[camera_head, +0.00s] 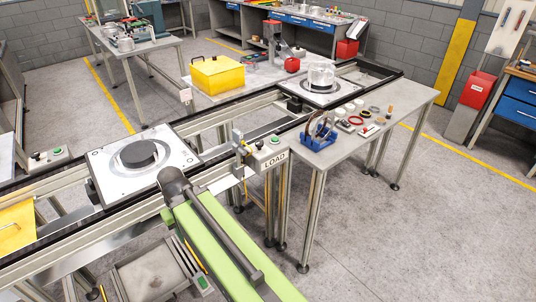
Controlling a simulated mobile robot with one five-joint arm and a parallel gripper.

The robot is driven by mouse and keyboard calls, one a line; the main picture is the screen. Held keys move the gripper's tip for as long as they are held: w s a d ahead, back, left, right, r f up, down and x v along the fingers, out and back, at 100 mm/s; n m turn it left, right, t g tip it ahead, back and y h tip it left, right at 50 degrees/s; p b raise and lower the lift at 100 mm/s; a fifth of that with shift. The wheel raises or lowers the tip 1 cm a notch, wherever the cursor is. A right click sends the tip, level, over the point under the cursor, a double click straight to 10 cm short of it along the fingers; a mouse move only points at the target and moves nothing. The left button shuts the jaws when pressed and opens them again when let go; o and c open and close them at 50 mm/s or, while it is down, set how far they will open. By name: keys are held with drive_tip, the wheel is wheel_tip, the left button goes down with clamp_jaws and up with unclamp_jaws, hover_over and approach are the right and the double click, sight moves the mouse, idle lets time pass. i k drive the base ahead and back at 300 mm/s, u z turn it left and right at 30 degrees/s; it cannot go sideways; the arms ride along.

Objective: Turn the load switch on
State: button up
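The load switch box (268,153) is a small grey box at the conveyor's near rail, right of centre, with a white LOAD label (275,161) on its front. A green button and a small dark control show on its top. The control's exact setting is too small to tell. My green and dark grey arm reaches in from the bottom, left of the box and apart from it. My gripper cannot be made out in this view.
One pallet (108,181) with a dark disc sits left on the conveyor; another (301,95) carries a clear round part. A side table (345,151) with a blue rack and small parts stands right of the switch. Open floor lies at lower right.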

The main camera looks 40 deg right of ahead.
sight(258, 143)
drive_tip(key=z, duration=0.6)
drive_tip(key=k, duration=0.1)
drive_tip(key=u, duration=2.8)
drive_tip(key=k, duration=1.35)
drive_tip(key=z, duration=1)
drive_tip(key=i, duration=0.95)
